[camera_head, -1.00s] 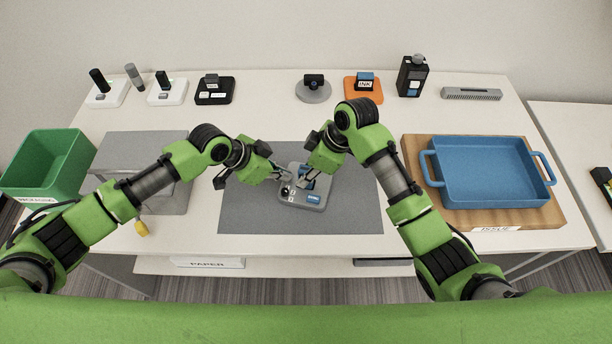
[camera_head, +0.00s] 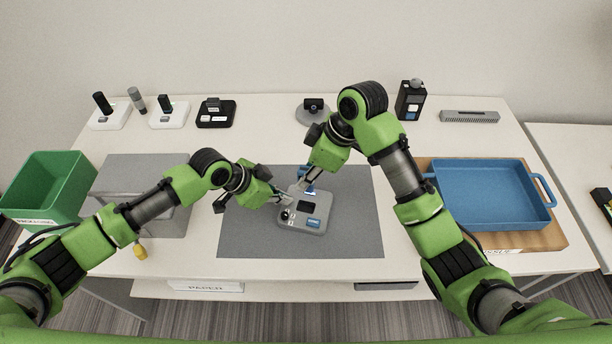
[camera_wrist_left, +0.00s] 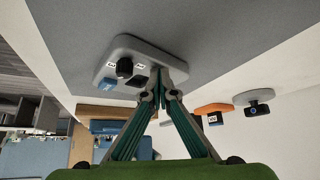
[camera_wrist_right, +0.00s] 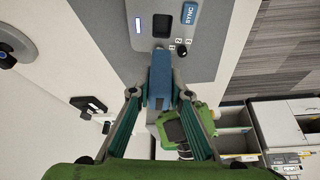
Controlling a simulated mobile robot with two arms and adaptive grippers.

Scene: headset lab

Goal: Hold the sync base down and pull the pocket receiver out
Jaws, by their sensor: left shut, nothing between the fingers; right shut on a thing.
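The sync base (camera_head: 318,226) is a grey rounded block lying flat on the dark grey mat, with a black knob, a blue label and an empty dark slot. It shows in the left wrist view (camera_wrist_left: 165,57) and the right wrist view (camera_wrist_right: 205,48). My right gripper (camera_wrist_right: 161,82) is shut on the blue pocket receiver (camera_wrist_right: 159,72), which is out of the slot and above the base's far side. In the head view the receiver (camera_head: 311,190) is partly hidden by the fingers. My left gripper (camera_wrist_left: 163,85) is shut and empty, its tips against or just over the base's edge.
The grey mat (camera_head: 350,230) has free room around the base. A blue tray (camera_head: 492,222) stands on a wooden board at right. A green bin (camera_head: 55,180) and a grey box (camera_head: 135,170) stand at left. Several devices line the back, including a black dock (camera_head: 215,112).

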